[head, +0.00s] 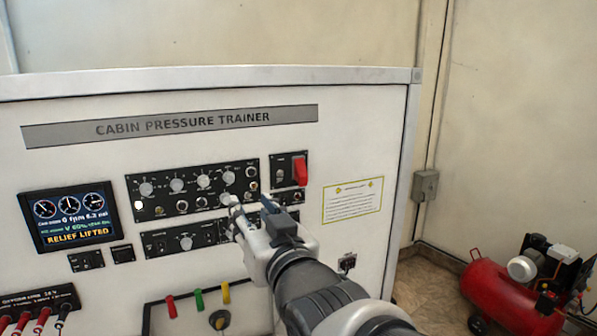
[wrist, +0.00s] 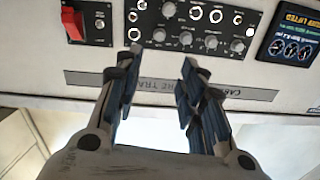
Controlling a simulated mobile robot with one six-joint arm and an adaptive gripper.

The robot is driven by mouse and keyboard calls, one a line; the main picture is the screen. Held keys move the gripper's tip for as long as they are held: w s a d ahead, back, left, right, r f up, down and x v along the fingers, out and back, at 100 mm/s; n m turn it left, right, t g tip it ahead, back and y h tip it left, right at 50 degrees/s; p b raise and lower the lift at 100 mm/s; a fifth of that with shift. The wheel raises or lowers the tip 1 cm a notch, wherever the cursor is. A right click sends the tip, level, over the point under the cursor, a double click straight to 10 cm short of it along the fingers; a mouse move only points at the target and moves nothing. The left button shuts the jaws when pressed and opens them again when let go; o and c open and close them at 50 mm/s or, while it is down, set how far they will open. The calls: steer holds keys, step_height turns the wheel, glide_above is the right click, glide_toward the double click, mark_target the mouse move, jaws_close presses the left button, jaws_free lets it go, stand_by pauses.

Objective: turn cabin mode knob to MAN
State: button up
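The black control panel (head: 160,212) on the white trainer face carries two rows of knobs and switches; their labels are too small to read, so I cannot tell which is the cabin mode knob or where it points. A lower black panel has a single round knob (head: 186,243). My gripper (head: 235,206) is in front of the panel's lower right part and hides some of it. In the wrist view, my gripper (wrist: 162,58) is open and empty, its two fingers apart. That view shows the panel upside down, with a knob (wrist: 159,35) beyond the gap between the fingertips.
A red guarded switch (head: 300,171) sits right of the panel; it also shows in the wrist view (wrist: 73,24). A display (head: 70,217) at left reads RELIEF LIFTED. Coloured levers (head: 198,299) stick out below. A red compressor (head: 510,290) stands on the floor at right.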

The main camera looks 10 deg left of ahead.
mark_target(231, 179)
steer(key=p+x, duration=0.4)
steer(key=x, duration=1.2)
steer(key=shift+c, duration=0.4)
jaws_close()
